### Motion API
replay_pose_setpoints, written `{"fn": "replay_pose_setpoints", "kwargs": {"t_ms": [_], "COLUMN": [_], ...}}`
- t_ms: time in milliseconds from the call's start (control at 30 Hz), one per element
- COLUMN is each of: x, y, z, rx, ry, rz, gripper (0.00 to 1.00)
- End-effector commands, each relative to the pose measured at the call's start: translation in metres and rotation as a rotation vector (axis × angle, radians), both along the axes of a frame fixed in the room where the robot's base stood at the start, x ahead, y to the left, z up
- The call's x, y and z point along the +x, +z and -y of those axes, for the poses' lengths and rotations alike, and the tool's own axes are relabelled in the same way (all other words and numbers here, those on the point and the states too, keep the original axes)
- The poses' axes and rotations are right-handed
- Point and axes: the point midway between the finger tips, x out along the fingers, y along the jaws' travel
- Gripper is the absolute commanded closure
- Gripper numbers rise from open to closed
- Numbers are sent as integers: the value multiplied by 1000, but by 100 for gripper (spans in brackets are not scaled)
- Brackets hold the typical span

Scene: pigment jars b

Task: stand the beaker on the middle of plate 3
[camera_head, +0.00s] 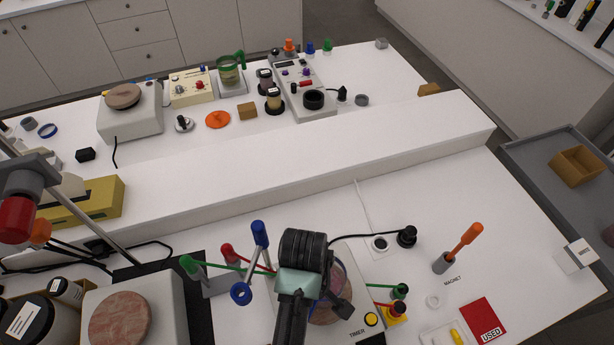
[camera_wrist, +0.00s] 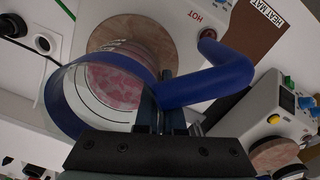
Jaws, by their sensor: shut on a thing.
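The beaker (camera_wrist: 68,103) is clear with a blue rim, dark graduation lines and a bent blue handle (camera_wrist: 205,88) in the wrist view. My gripper (camera_wrist: 160,115) is shut on it beside the handle's joint with the rim. In the head view my gripper (camera_head: 302,282) hides most of the beaker. A round pink marbled plate (camera_head: 328,314) lies under the gripper on the unit marked TIMER. A pinkish plate with a tan edge (camera_wrist: 150,32) shows behind and through the beaker in the wrist view. I cannot tell whether the beaker touches it. No plate number is readable.
Another pink plate (camera_head: 118,318) sits on a white unit at left. Blue (camera_head: 260,234), red (camera_head: 227,251) and green (camera_head: 188,263) ended rods stand close left of my gripper. A raised white shelf (camera_head: 300,150) crosses behind. An orange-handled magnet tool (camera_head: 463,243) stands right.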

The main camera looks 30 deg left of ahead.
Motion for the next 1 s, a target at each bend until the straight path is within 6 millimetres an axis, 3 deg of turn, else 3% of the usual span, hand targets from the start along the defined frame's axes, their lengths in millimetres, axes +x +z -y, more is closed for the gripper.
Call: {"fn": "replay_pose_setpoints", "kwargs": {"t_ms": [467, 700, 1000], "x": [0, 0, 0], "y": [-5, -5, -5], "z": [0, 0, 0], "rx": [1, 1, -1], "ry": [0, 0, 0], "rz": [1, 1, -1], "gripper": [100, 59, 59]}}
